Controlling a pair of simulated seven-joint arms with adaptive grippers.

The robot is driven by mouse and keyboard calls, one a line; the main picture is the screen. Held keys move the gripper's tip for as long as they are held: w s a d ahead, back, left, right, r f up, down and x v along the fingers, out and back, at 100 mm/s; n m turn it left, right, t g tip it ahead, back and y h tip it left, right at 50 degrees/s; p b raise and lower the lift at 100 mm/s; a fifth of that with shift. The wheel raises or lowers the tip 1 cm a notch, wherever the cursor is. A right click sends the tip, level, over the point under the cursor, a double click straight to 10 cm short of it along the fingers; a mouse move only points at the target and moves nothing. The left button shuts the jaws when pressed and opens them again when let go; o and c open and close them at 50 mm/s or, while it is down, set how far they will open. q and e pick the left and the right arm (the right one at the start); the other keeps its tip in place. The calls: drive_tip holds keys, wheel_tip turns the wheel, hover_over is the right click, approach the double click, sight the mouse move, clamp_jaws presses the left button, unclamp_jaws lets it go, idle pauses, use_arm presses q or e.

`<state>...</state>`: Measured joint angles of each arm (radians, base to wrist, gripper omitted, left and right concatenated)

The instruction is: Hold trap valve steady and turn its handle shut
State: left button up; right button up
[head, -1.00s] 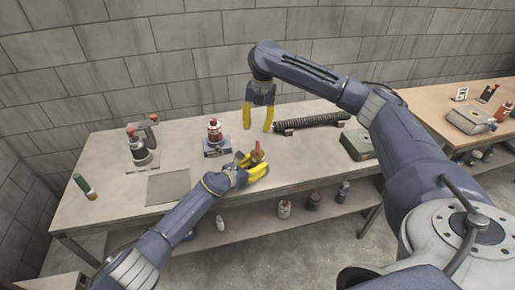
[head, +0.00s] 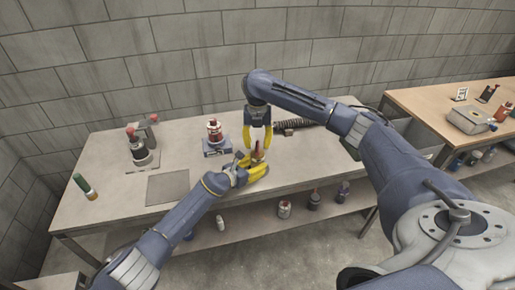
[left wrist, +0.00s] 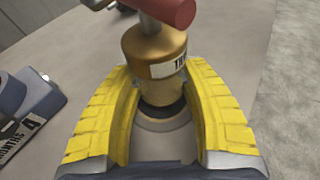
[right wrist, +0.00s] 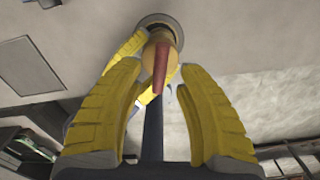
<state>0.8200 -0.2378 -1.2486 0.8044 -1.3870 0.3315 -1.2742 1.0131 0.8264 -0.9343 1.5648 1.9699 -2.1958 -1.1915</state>
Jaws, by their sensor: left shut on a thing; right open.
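The trap valve has a brass body (left wrist: 155,62) with a label and a red handle (left wrist: 172,10); it stands upright on a round base on the bench. My left gripper (head: 262,170) is shut on the lower part of the valve body, its yellow fingers on either side in the left wrist view (left wrist: 160,108). My right gripper (head: 258,142) is open above the valve and points down. In the right wrist view the red handle (right wrist: 160,66) shows between and beyond the open fingers (right wrist: 158,75). The handle's small size in the head view hides detail.
A red-and-white container on a blue-grey base (head: 215,139) stands left of the valve. A dark ribbed tube (head: 292,124) lies behind my right gripper. A red-capped device (head: 140,150), a grey mat (head: 168,187) and a green cylinder (head: 84,186) are farther left.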

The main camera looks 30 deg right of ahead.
drive_tip(key=shift+f, duration=1.45)
clamp_jaws()
